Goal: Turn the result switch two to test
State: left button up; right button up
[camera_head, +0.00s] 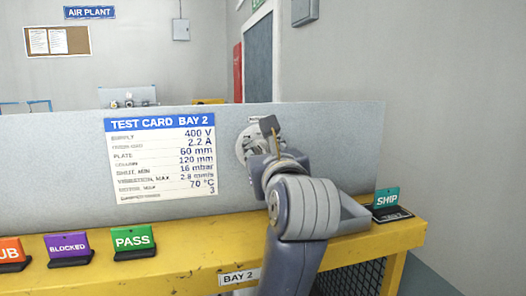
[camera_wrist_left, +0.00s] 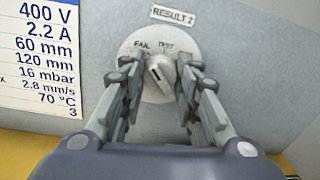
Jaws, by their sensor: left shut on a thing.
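The result switch two is a round pale dial plate (camera_wrist_left: 160,88) with a grey knob (camera_wrist_left: 160,66), under a "RESULT 2" label (camera_wrist_left: 178,17). "FAIL" is printed at its upper left and "TEST" at the top; its right side is partly hidden by a finger. My left gripper (camera_wrist_left: 157,78) has its two fingers on either side of the knob and is shut on it. I cannot tell for certain which mark the knob points to. In the head view the dial plate (camera_head: 241,146) is mostly covered by my left gripper (camera_head: 262,148). My right gripper is not in view.
A test card (camera_head: 160,155) is on the grey panel (camera_head: 340,140) left of the switch. Signs reading "BLOCKED" (camera_head: 68,246), "PASS" (camera_head: 133,238) and "SHIP" (camera_head: 387,198) stand along the yellow bench edge (camera_head: 190,262). A "BAY 2" label (camera_head: 240,277) is on the bench front.

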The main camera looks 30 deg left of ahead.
pick_arm(q)
jog(key=m+p, duration=0.1)
jog(key=m, duration=0.2)
jog(key=shift+r+m+g, duration=0.15)
jog(key=shift+m+g, duration=0.15)
jog(key=shift+m+p, duration=1)
jog(key=shift+m, duration=1.1)
jog(key=o, duration=1.1)
jog(key=shift+c, duration=0.2)
notch_tip(320, 180, up, 10)
